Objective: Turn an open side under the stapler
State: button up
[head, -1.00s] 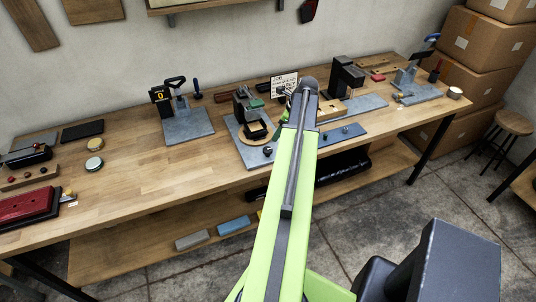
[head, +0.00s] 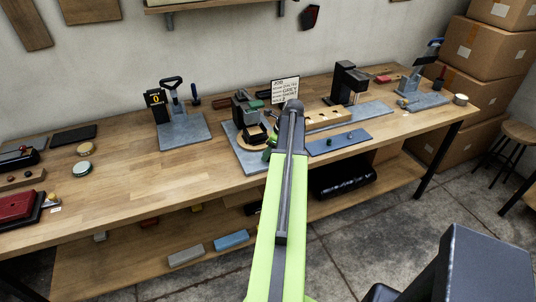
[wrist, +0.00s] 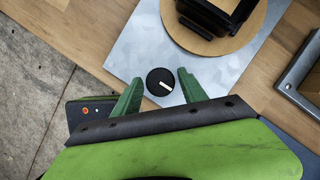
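The stapler (head: 242,106), a dark grey upright press, stands on a grey plate (head: 240,150) at mid-bench. Before it is a round wooden turntable (wrist: 256,35) bearing a black open-frame piece (wrist: 213,17), cut off at the top of the wrist view. Which side of the piece faces the stapler I cannot tell. A black round knob (wrist: 160,82) with a white mark sits on the plate near its edge. My gripper (wrist: 160,76) has green fingers, open, one on each side of the knob, with gaps visible. It also shows in the head view (head: 269,147), partly hidden by my arm.
A job card (head: 285,90) stands behind. A blue-grey strip (head: 340,140) and a wooden block with holes (head: 325,118) lie to the right. Another press with a black handle (head: 180,125) stands to the left. Bare bench lies left of the plate.

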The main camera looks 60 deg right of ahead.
jog(key=c, duration=1)
jog(key=shift+a, duration=0.35)
grip_shut()
jog(key=shift+d, duration=0.25)
jog(key=shift+d+n+y, duration=0.15)
jog(key=shift+n+y, duration=0.15)
jog(key=shift+n, duration=0.1)
jog(key=n+y, duration=0.1)
jog(key=n, duration=0.3)
jog(key=shift+d+g, duration=0.15)
jog(key=shift+g, duration=0.25)
jog(key=n+y, duration=0.1)
jog(key=n, duration=0.2)
jog(key=shift+w+d+n+g, duration=0.1)
jog(key=shift+w+n+g, duration=0.05)
jog(key=shift+n+g, duration=0.25)
jog(key=n+g, duration=0.1)
jog(key=n, duration=0.1)
jog(key=n+y, duration=0.1)
jog(key=n, duration=0.2)
jog(key=shift+w+d+g, duration=0.1)
jog(key=shift+w+g, duration=0.05)
jog(key=shift+g, duration=0.25)
jog(key=shift+w+n+g, duration=0.1)
jog(key=shift+n+g, duration=0.6)
jog(key=shift+n, duration=1.3)
